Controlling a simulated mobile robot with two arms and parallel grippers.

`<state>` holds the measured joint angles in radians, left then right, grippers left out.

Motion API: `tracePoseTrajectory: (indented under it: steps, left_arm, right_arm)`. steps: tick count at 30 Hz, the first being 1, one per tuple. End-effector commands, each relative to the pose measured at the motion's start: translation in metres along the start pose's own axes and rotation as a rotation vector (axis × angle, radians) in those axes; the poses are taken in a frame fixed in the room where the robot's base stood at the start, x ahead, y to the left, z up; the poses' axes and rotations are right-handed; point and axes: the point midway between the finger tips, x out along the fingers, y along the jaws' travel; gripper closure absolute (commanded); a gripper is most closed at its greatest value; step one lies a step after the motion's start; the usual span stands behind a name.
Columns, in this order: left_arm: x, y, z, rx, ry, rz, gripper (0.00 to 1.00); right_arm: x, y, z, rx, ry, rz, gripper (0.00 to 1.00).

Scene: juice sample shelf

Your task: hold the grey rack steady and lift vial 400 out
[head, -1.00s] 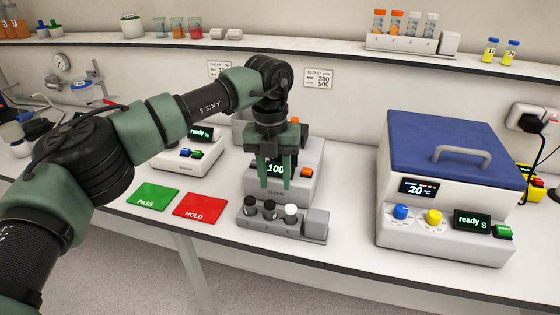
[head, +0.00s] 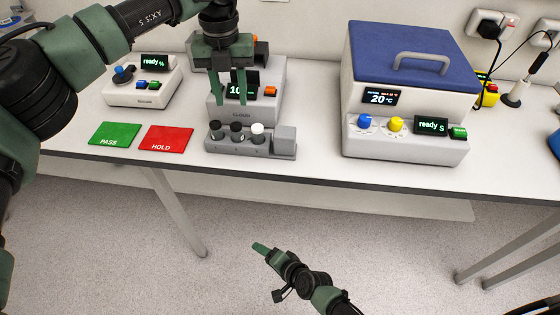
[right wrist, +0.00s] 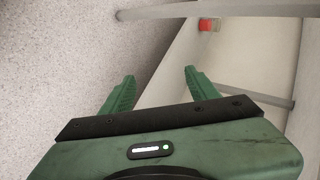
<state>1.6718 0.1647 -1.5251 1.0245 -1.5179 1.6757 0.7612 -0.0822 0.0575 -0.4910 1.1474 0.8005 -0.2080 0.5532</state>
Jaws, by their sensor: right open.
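The grey rack (head: 267,151) stands on the bench near its front edge, a plain block at its right end. It holds two dark-capped vials (head: 237,131) and a white-capped vial (head: 257,134), all upright. I cannot read any vial number, so I cannot tell which is vial 400. My left gripper (head: 230,99) points down above and behind the rack, fingers apart and empty, touching no vial. My right gripper (head: 262,249) is low over the floor in front of the bench. In the right wrist view (right wrist: 158,86) its fingers are open and empty.
Behind the rack is a grey meter (head: 264,104) with a partly hidden display. Green PASS (head: 115,134) and red HOLD (head: 166,139) pads lie left of the rack. A blue-lidded machine (head: 405,105) stands to its right, with bare bench between.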

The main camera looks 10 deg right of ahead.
Motion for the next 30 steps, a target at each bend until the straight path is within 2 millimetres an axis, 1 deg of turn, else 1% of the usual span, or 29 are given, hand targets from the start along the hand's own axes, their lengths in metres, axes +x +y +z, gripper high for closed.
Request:
tracePoseTrajectory:
  steps: [1, 2, 3, 5, 6, 8, 9, 11, 12, 13, 14, 15, 16, 17, 18, 20, 22, 24, 26, 27, 30]
  left_arm:
    - [0.000, 0.000, 0.000, 0.000, 0.000, 0.000, 0.64]
    - [0.000, 0.000, 0.000, 0.000, 0.000, 0.000, 0.64]
    - [0.000, 0.000, 0.000, 0.000, 0.000, 0.000, 0.64]
    - [0.000, 0.000, 0.000, 0.000, 0.000, 0.000, 0.64]
    - [0.000, 0.000, 0.000, 0.000, 0.000, 0.000, 0.64]
    - [0.000, 0.000, 0.000, 0.000, 0.000, 0.000, 0.64]
    - [0.000, 0.000, 0.000, 0.000, 0.000, 0.000, 0.64]
    - [0.000, 0.000, 0.000, 0.000, 0.000, 0.000, 0.64]
    - [0.000, 0.000, 0.000, 0.000, 0.000, 0.000, 0.64]
    - [0.000, 0.000, 0.000, 0.000, 0.000, 0.000, 0.64]
    - [0.000, 0.000, 0.000, 0.000, 0.000, 0.000, 0.64]
    - [0.000, 0.000, 0.000, 0.000, 0.000, 0.000, 0.64]
    - [0.000, 0.000, 0.000, 0.000, 0.000, 0.000, 0.64]
    - [0.000, 0.000, 0.000, 0.000, 0.000, 0.000, 0.64]
    - [0.000, 0.000, 0.000, 0.000, 0.000, 0.000, 0.64]
    - [0.000, 0.000, 0.000, 0.000, 0.000, 0.000, 0.64]
    - [0.000, 0.000, 0.000, 0.000, 0.000, 0.000, 0.64]
    - [0.000, 0.000, 0.000, 0.000, 0.000, 0.000, 0.64]
    - [0.000, 0.000, 0.000, 0.000, 0.000, 0.000, 0.64]
    - [0.000, 0.000, 0.000, 0.000, 0.000, 0.000, 0.64]
    - [0.000, 0.000, 0.000, 0.000, 0.000, 0.000, 0.64]
  right_arm:
    - [0.002, -0.034, 0.000, 0.061, -0.009, -0.061, 0.40]
    - [0.003, -0.052, 0.000, 0.100, -0.017, -0.095, 0.40]
    - [0.002, -0.076, 0.002, 0.151, -0.030, -0.139, 0.40]
    - [0.000, -0.112, 0.004, 0.231, -0.057, -0.203, 0.40]
    - [-0.003, -0.136, 0.006, 0.283, -0.078, -0.245, 0.40]
    - [-0.008, -0.171, 0.011, 0.362, -0.117, -0.306, 0.40]
    - [-0.013, -0.194, 0.014, 0.415, -0.147, -0.345, 0.40]
    - [-0.023, -0.228, 0.020, 0.494, -0.198, -0.401, 0.40]
    - [-0.030, -0.251, 0.024, 0.545, -0.234, -0.438, 0.40]
    - [-0.037, -0.267, 0.027, 0.586, -0.261, -0.465, 0.40]
    - [-0.044, -0.283, 0.029, 0.630, -0.288, -0.493, 0.40]
    - [-0.055, -0.305, 0.031, 0.697, -0.313, -0.538, 0.40]
    - [-0.064, -0.319, 0.028, 0.758, -0.316, -0.580, 0.40]
    - [-0.072, -0.329, 0.021, 0.823, -0.300, -0.623, 0.40]
    - [-0.081, -0.337, 0.009, 0.898, -0.262, -0.677, 0.40]
    - [-0.095, -0.344, -0.009, 1.003, -0.205, -0.751, 0.40]
    - [-0.113, -0.350, -0.030, 1.127, -0.138, -0.836, 0.40]
    - [-0.131, -0.349, -0.051, 1.253, -0.068, -0.917, 0.40]
    - [-0.147, -0.345, -0.067, 1.358, -0.007, -0.981, 0.40]
    - [-0.157, -0.342, -0.077, 1.425, 0.033, -1.021, 0.40]
    - [-0.180, -0.327, -0.097, 1.573, 0.127, -1.104, 0.40]
